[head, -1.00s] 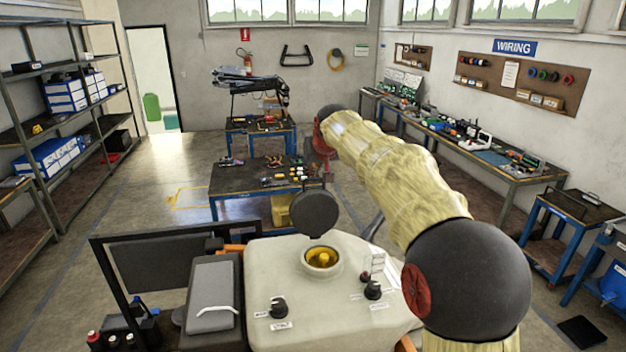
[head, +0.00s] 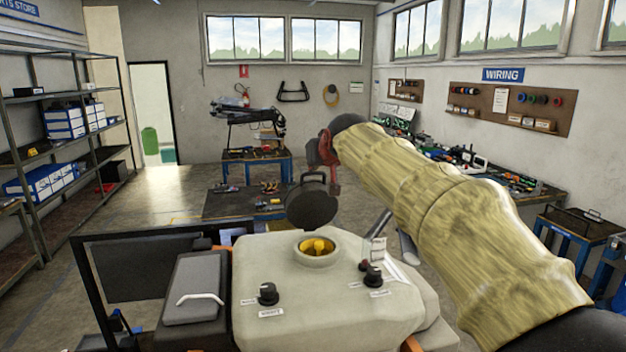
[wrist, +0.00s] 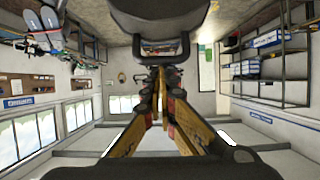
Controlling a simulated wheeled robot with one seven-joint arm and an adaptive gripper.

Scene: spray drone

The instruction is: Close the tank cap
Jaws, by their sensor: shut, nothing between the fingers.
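The pale tank (head: 330,290) stands at the bottom centre of the head view. Its round filler neck (head: 317,258) is open and shows yellow inside. The dark round tank cap (head: 312,207) stands raised behind the neck, swung open. My gripper (wrist: 160,76) is shut and empty in the wrist view, its fingers together. A dark rounded shape with a loop fills the top of that view near the fingertips; I cannot tell if it is the cap. In the head view the fingers are hidden; my arm reaches in from the right, ending near the cap's upper right.
A workbench (head: 235,203) stands behind, shelves (head: 60,155) at the left. Floor is clear between shelves and bench.

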